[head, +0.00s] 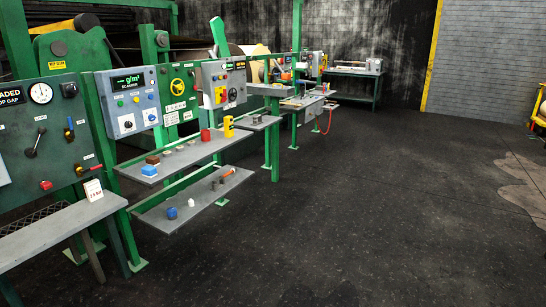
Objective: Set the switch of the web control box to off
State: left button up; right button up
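Several control boxes stand along the green frame on the left in the head view. I cannot read which one is the web control box. A grey box (208,76) with a small display, a yellow part and a dark round knob (232,95) hangs past a green panel (187,103). A grey-blue scanner box (127,120) marked g/m² is nearer to me. The switch and its setting are too small to tell. Neither of my grippers is in view.
A dark green panel (62,150) with a gauge and levers is nearest at left, above a grey bench (50,232). Shelves (185,158) with small items jut out below the boxes. The dark floor (370,210) to the right is open. A workbench (355,73) stands at the back.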

aim_at(224, 94)
jog(key=i, duration=2.8)
